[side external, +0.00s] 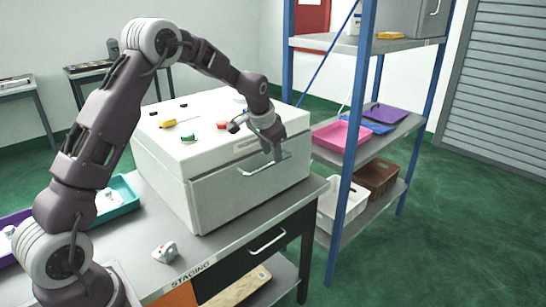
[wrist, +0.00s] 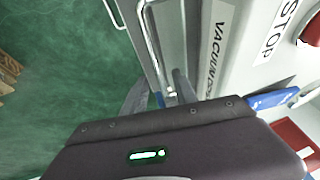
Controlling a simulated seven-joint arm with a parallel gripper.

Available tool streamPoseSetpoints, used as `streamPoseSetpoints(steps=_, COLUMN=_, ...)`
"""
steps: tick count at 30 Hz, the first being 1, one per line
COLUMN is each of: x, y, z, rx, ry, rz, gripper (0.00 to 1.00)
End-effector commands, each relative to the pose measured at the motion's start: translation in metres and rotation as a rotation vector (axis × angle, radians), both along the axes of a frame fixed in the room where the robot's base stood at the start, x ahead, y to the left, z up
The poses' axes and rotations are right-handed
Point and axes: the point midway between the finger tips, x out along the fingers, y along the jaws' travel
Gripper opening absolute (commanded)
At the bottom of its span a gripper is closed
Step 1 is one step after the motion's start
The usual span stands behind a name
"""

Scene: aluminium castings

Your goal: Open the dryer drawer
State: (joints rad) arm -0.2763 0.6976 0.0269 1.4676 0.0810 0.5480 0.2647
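The dryer is a white box (side external: 185,150) on the bench, with coloured knobs on top. Its drawer (side external: 225,200) has a pale front that looks flush with the box, and a metal bar handle (side external: 250,170). My gripper (side external: 274,157) is at the right part of this handle, pointing down at the drawer front. In the wrist view, the two fingers of my gripper (wrist: 160,92) stand apart, with the handle (wrist: 150,40) running down toward the gap between them. The palm hides part of the view, and I cannot tell whether the fingers touch the bar.
The bench (side external: 215,255) has its own dark drawer with a handle (side external: 267,241) below. A small white part (side external: 165,252) and a teal tray (side external: 117,200) lie on the bench. A blue-framed shelf (side external: 351,150) stands close on the right. Green floor lies in front.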

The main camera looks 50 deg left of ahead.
Motion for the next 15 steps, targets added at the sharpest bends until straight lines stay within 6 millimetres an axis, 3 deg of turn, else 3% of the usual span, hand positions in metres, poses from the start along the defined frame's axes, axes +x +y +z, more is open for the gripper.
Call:
streamPoseSetpoints(steps=5, x=0.008, y=0.004, z=-0.021, rx=0.0, ry=0.001, rz=0.001, gripper=0.34)
streamPoseSetpoints(steps=13, x=0.009, y=0.004, z=-0.023, rx=0.0, ry=0.0, rz=0.001, gripper=0.34)
streamPoseSetpoints(steps=15, x=0.009, y=0.004, z=-0.023, rx=0.0, ry=0.0, rz=0.001, gripper=0.21)
